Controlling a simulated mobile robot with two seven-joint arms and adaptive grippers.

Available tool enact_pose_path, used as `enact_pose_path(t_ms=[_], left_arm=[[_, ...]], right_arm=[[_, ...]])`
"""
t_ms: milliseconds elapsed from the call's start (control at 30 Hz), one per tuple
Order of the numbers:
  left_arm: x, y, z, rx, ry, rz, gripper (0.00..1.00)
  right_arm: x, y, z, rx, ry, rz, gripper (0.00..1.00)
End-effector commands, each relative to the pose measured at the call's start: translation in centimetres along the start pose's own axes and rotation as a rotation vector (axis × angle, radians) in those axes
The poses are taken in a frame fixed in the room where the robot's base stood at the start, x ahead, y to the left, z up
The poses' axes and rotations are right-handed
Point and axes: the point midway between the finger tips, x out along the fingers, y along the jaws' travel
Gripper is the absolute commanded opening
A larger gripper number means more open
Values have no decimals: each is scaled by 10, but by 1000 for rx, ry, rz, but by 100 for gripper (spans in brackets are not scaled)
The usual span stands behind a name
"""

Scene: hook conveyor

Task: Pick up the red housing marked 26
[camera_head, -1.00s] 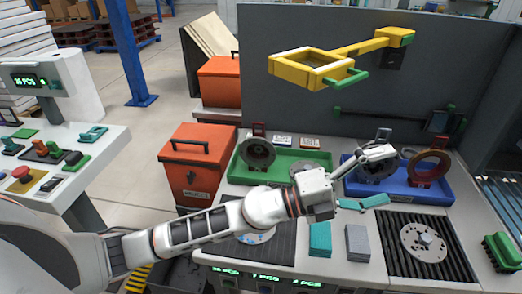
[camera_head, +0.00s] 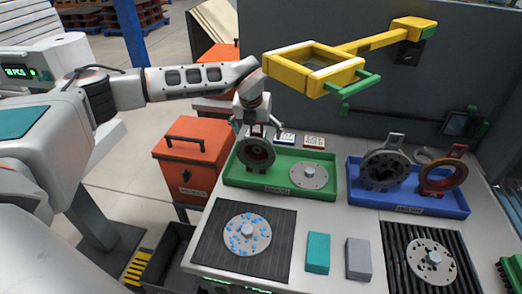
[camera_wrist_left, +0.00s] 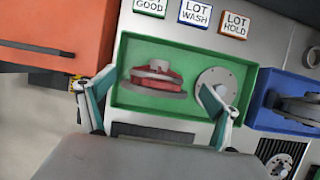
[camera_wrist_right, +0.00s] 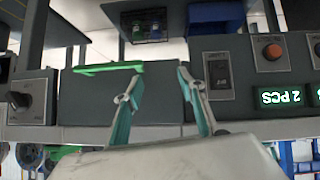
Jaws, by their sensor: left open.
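In the green tray (camera_head: 310,191) stands a dark grey ring part (camera_head: 257,153) with a red piece rising behind it. In the left wrist view this part (camera_wrist_left: 157,78) looks red with grey round faces. A second red ring-shaped part (camera_head: 443,177) stands at the right of the blue tray (camera_head: 404,204). I cannot read a 26 on either. My left gripper (camera_head: 258,128) is open and empty, above the back left of the green tray, pointing down at the part there. My right gripper (camera_wrist_right: 158,80) is open and empty in the right wrist view, away from the trays.
A flat grey disc (camera_head: 309,175) lies beside the part in the green tray. A dark grey housing (camera_head: 384,167) stands in the blue tray. A yellow frame (camera_head: 314,68) on an arm hangs close to my left forearm. Orange bins (camera_head: 193,158) stand at the left.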

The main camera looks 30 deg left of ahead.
Motion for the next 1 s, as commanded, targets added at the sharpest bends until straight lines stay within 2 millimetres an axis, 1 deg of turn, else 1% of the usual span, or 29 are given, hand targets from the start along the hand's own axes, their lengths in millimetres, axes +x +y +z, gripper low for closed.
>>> enact_pose_path(t_ms=[133,267,367,433,533,600,700,933,967,1000], left_arm=[[17,0,-1,-1,2,1,90],[29,0,-1,0,1,0,90],[44,0,0,0,0,0,90],[56,0,0,0,1,-1,90],[66,0,0,2,1,-3,90],[71,0,1,1,1,-3,90],[74,0,1,1,1,-2,90],[73,0,2,1,1,-3,90],[73,0,2,1,1,-3,85],[73,0,2,1,1,-3,74]], right_arm=[[4,2,-6,-1,13,3,40],[4,-3,2,1,5,-4,40],[7,-9,8,1,10,-13,40],[10,-13,3,-1,28,-20,40],[13,-18,-9,-6,63,-31,40],[16,-19,-12,-7,73,-33,40],[18,-19,-11,-7,74,-32,40],[18,-18,-8,-8,66,-31,40],[18,-18,-7,-9,66,-30,40],[18,-18,-7,-9,64,-30,40]])
